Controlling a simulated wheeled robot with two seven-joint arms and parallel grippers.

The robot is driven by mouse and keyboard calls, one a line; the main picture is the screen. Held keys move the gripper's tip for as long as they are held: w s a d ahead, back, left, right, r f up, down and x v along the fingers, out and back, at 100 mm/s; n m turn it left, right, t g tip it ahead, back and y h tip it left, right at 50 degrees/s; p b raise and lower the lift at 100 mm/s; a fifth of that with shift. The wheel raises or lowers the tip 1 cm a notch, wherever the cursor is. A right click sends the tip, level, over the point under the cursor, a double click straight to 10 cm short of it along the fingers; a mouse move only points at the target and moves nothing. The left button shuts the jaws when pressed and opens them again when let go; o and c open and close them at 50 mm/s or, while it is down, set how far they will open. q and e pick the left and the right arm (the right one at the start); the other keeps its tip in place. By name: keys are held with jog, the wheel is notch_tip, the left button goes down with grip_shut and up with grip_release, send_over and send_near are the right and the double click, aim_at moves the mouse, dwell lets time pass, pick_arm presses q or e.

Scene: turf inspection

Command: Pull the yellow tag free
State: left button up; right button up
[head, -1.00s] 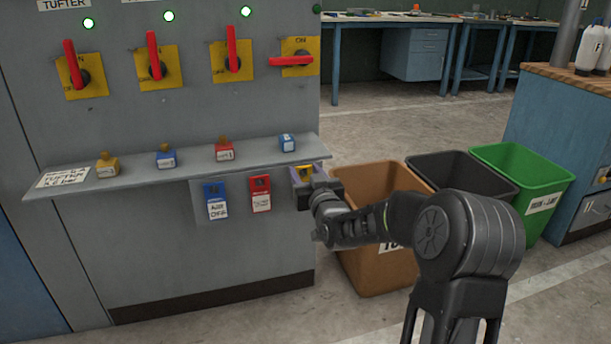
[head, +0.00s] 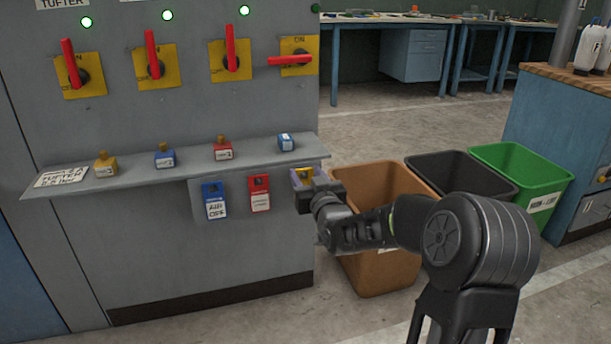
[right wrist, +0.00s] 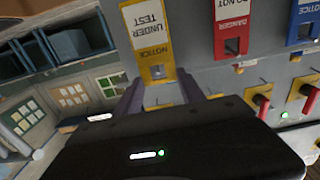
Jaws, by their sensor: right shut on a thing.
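The yellow tag (right wrist: 152,45) shows in the right wrist view with "NOTICE" and "UNDER TEST" on it, upside down there. It is at the right end of a row of tags under the cabinet shelf. In the head view only a bit of its yellow top (head: 303,174) shows; my gripper hides the rest. My right gripper (head: 304,187) is shut on the yellow tag, with its two purplish fingers (right wrist: 162,88) on either side of the tag's slotted end. I cannot tell whether the tag is still attached. My left gripper is not in view.
A blue tag (head: 214,201) and a red tag (head: 259,193) hang beside it. Padlocks stand on the shelf (head: 120,172) just above. Brown (head: 375,265), black (head: 440,166) and green (head: 540,165) bins stand to the right, the brown one close behind my forearm.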

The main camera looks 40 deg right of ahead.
jog(key=shift+b+v, duration=0.3)
jog(key=shift+v, duration=0.7)
jog(key=shift+s+a, duration=0.1)
jog(key=shift+b+v, duration=0.6)
jog(key=shift+v, duration=1.8)
